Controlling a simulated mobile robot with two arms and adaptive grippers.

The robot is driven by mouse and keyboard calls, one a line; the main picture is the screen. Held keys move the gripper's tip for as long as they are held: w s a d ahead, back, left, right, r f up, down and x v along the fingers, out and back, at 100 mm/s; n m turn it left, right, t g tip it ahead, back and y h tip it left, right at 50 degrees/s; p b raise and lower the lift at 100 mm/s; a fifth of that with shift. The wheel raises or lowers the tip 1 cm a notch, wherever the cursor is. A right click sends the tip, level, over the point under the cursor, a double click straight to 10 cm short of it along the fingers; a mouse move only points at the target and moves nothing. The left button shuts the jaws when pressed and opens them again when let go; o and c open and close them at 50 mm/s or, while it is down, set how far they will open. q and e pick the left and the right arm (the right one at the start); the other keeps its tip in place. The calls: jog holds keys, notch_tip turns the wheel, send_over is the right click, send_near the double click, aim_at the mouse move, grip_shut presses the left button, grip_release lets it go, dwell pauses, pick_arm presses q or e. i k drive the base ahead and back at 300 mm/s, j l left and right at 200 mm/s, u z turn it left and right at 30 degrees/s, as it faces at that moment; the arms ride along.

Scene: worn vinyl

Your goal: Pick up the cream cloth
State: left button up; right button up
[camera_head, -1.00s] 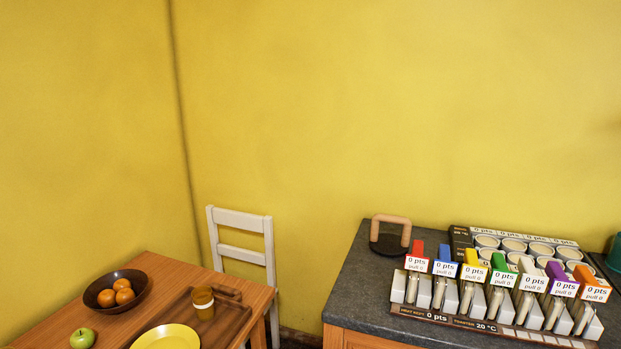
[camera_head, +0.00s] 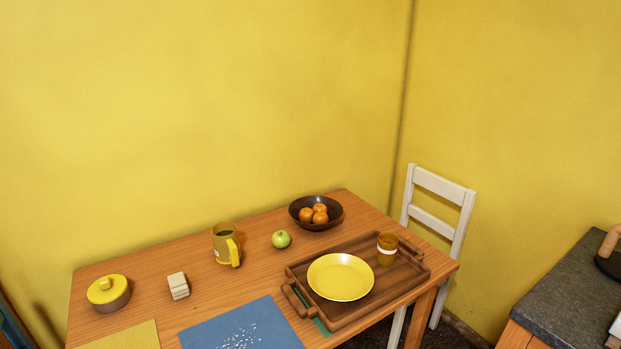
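A small cream, block-like thing (camera_head: 178,286) stands on the wooden table (camera_head: 150,262), between a yellow-lidded pot and a mug. It shows faint lines across its side; I cannot tell if it is a folded cloth. No other cream cloth is clear in view. Neither of my grippers shows in the head view.
On the table are the lidded pot (camera_head: 108,292), mug (camera_head: 226,244), green apple (camera_head: 281,239), bowl of oranges (camera_head: 316,224), tray (camera_head: 385,292) with yellow plate (camera_head: 340,277) and cup (camera_head: 387,248), yellow mat (camera_head: 125,338) and blue mat (camera_head: 240,325) with white bits. A white chair (camera_head: 440,205) stands behind.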

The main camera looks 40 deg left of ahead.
aim_at(177, 285)
jog(key=u, duration=2.1)
jog(key=k+j+z, duration=0.15)
jog(key=k, duration=0.15)
